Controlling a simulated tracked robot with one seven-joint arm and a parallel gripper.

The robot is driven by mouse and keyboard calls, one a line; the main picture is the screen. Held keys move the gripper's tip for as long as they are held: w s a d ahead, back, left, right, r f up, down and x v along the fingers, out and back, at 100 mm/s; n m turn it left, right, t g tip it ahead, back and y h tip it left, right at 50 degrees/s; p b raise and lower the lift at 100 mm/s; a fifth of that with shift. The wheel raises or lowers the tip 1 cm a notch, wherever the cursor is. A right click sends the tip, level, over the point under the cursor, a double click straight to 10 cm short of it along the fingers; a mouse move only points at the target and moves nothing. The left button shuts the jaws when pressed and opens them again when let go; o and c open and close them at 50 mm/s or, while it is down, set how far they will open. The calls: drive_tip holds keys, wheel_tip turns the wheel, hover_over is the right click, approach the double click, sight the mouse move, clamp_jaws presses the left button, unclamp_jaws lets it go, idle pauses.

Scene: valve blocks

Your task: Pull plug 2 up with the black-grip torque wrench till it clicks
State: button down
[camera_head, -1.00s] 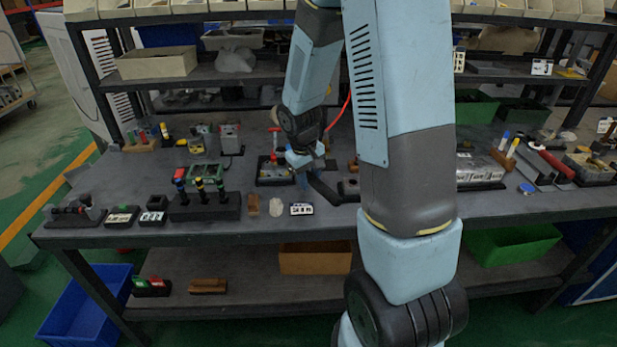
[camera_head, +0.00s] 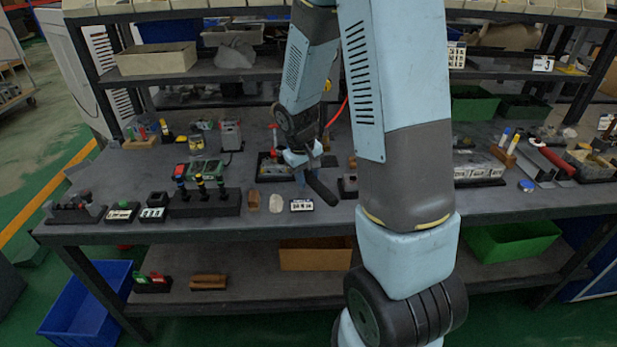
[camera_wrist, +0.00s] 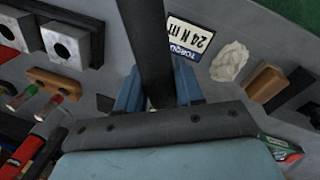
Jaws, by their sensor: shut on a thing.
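In the wrist view the black grip (camera_wrist: 146,35) runs up between the blue fingers of my gripper (camera_wrist: 158,88). The wrench's head end is hidden by my gripper. I cannot make out plug 2 or any number on it, nor tell whether the wrench touches a plug.
A torque card (camera_head: 301,205) reading 24 N m in the wrist view (camera_wrist: 190,38) lies near the front edge, beside a pale lump (camera_head: 276,203) and a brown block (camera_head: 254,201). A rack (camera_head: 205,204) of coloured-top tools stands left. Another block (camera_head: 348,186) is right of the grip.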

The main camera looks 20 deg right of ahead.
drive_tip(key=shift+s+a+m, duration=0.15)
drive_tip(key=shift+a+m, duration=0.55)
drive_tip(key=shift+a, duration=0.25)
drive_tip(key=shift+a, duration=0.1)
drive_tip(key=shift+a+m, duration=0.9)
drive_tip(key=shift+a, duration=0.3)
drive_tip(key=shift+w+a+m+g, duration=0.2)
drive_tip(key=shift+a+m, duration=0.25)
drive_tip(key=shift+a, duration=0.2)
drive_tip(key=shift+w+a+m+g, duration=0.1)
drive_tip(key=shift+a+m+g, duration=0.1)
drive_tip(key=shift+a+m, duration=0.35)
drive_tip(key=shift+a, duration=0.1)
drive_tip(key=shift+w+a+m, duration=0.2)
drive_tip(key=shift+a+m, duration=0.2)
drive_tip(key=shift+a, duration=0.2)
drive_tip(key=shift+w+a+m, duration=0.2)
drive_tip(key=shift+a+m, duration=0.2)
drive_tip(key=shift+a, duration=0.15)
